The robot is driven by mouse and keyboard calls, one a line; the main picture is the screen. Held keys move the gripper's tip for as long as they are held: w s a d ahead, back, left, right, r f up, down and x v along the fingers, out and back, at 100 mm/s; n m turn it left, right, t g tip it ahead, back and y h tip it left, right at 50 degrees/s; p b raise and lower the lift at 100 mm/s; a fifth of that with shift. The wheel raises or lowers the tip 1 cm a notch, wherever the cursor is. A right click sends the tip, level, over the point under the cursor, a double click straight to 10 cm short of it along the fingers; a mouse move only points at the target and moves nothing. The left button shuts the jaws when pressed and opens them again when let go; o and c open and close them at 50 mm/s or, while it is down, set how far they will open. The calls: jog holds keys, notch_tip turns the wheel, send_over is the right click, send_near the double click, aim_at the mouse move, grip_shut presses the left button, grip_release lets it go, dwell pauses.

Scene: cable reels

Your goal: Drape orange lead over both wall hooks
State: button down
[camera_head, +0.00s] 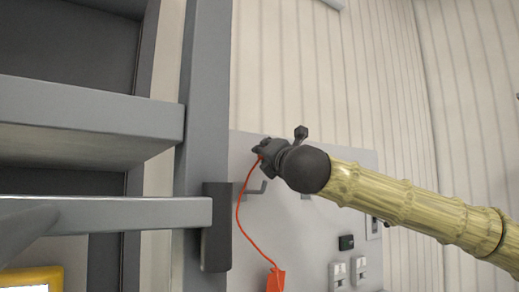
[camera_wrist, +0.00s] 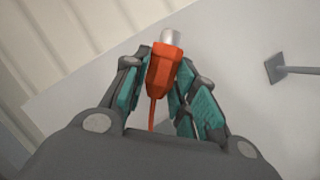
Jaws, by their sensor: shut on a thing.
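My gripper (camera_head: 262,149) is shut on the orange plug (camera_wrist: 163,68), which has a silvery tip; in the wrist view the teal-padded fingers (camera_wrist: 158,80) sit on both sides of it. The orange lead (camera_head: 238,212) hangs from my gripper in a loose curve to an orange block (camera_head: 275,280) at the bottom of the head view. One grey wall hook (camera_head: 257,189) is just below my gripper. The lead passes close to its left end; I cannot tell whether they touch. A second hook (camera_head: 305,196) is mostly hidden by my arm. One hook (camera_wrist: 280,68) shows at right in the wrist view.
The hooks are on a pale grey panel (camera_head: 300,240) with a dark switch (camera_head: 346,242) and white sockets (camera_head: 338,274) low down. A grey upright post (camera_head: 203,100) with shelves (camera_head: 80,115) stands close at left. A yellow item (camera_head: 30,280) is at bottom left.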

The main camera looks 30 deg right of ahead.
jog(key=shift+w+d+r+p, duration=0.1)
jog(key=shift+w+d+p, duration=0.15)
jog(key=shift+d+p, duration=2.3)
jog(key=shift+w+d+f+p, duration=0.2)
jog(key=shift+d+p, duration=0.7)
jog(key=shift+d, duration=3.25)
jog(key=shift+w+d+r+p, duration=0.3)
jog(key=shift+d+p, duration=1.4)
jog(key=shift+d, duration=1.65)
jog(key=shift+d+f+p, duration=1.6)
jog(key=shift+d+p, duration=0.8)
jog(key=shift+d, duration=2.05)
notch_tip(320, 180, down, 20)
jog(key=b, duration=2.1)
jog(key=shift+w+d, duration=0.45)
jog(key=c, duration=1.3)
grip_release()
jog(key=shift+o, duration=1.2)
jog(key=shift+d+f, duration=0.1)
jog(key=shift+f, duration=0.05)
